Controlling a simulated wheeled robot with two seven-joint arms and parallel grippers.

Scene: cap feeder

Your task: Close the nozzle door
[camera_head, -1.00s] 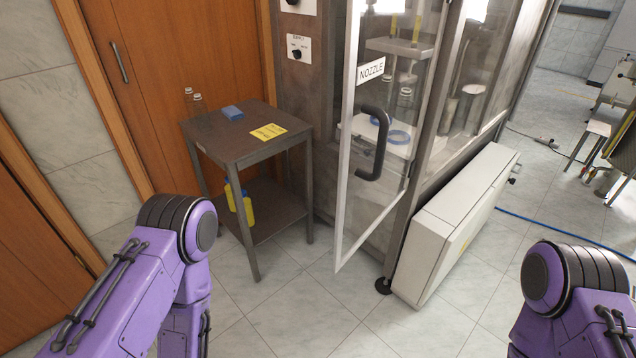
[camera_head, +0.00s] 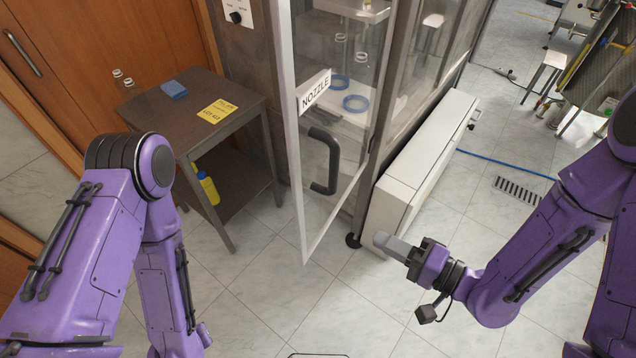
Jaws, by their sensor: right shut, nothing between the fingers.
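The nozzle door (camera_head: 290,135) is a glass panel in a light metal frame, labelled NOZZLE, with a black handle (camera_head: 333,165) on its outer face. It stands swung open from the machine cabinet (camera_head: 420,70), towards me. My right gripper (camera_head: 385,242) is shut and empty, in front of the low white box and right of the door's lower end. It does not touch the handle. My left arm (camera_head: 150,190) comes in at the left, but its gripper is not in view.
A dark side table (camera_head: 185,130) with small bottles, a blue block (camera_head: 174,89) and a yellow sign (camera_head: 217,111) stands left of the door. A long white box (camera_head: 425,150) lies along the cabinet's right side. Tiled floor in front is clear.

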